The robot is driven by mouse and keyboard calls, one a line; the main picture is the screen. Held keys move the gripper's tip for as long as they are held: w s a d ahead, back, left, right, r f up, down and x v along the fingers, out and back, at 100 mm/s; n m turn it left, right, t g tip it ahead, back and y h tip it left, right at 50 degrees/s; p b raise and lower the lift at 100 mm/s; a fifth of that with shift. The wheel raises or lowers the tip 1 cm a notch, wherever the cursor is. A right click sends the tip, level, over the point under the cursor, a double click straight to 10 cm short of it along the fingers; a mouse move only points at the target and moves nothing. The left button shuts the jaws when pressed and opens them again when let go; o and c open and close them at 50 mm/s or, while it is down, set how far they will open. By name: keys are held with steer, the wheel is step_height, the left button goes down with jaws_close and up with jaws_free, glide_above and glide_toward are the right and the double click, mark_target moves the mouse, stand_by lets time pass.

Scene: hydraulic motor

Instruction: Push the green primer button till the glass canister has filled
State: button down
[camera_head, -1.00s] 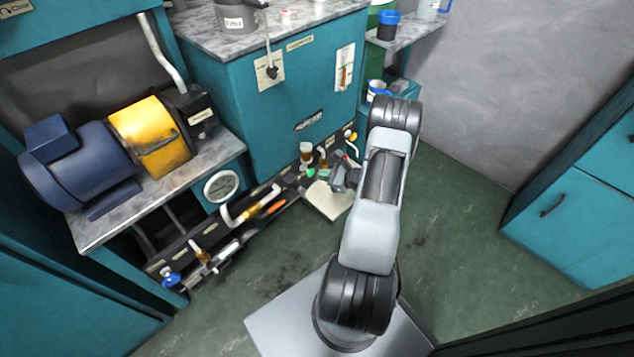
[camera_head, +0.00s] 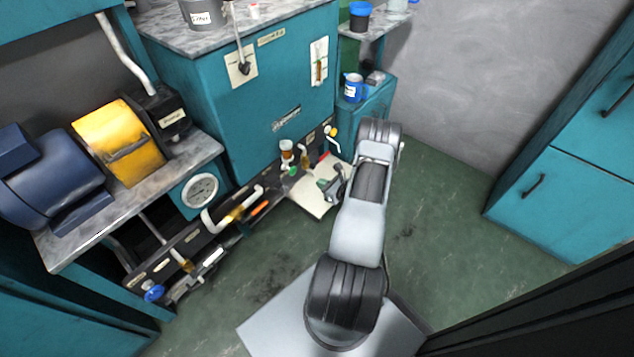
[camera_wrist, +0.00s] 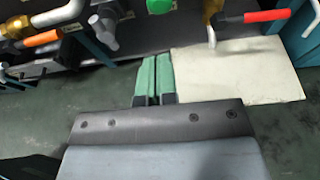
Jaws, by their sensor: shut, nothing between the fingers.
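The green primer button (camera_head: 292,171) is on the low dark panel, just below the small glass canister (camera_head: 287,149). The canister has a pale top and an amber-brown lower part; its exact fill level is too small to tell. My gripper (camera_head: 323,184) is to the right of the button, apart from it, above the pale plate. In the wrist view its two green fingers (camera_wrist: 154,72) are shut together with nothing between them. A green piece that looks like the button (camera_wrist: 159,6) shows at the top edge, beyond the fingertips, with a gap between.
A red-handled lever (camera_wrist: 267,15) is right of the fingers, and an orange-handled valve (camera_wrist: 42,38) is left. The pale plate (camera_wrist: 245,70) lies right of the fingers. A round gauge (camera_head: 199,190) is further left. Green floor is clear to the right of my arm.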

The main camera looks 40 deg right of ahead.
steer(key=b, duration=0.4)
glide_toward(294, 171)
steer(key=x, duration=0.2)
steer(key=f+x, duration=0.1)
steer(key=x, duration=0.2)
steer(key=shift+w, duration=0.1)
steer(key=shift+w+a, duration=0.15)
steer(key=shift+w, duration=0.75)
steer(key=shift+r, duration=0.1)
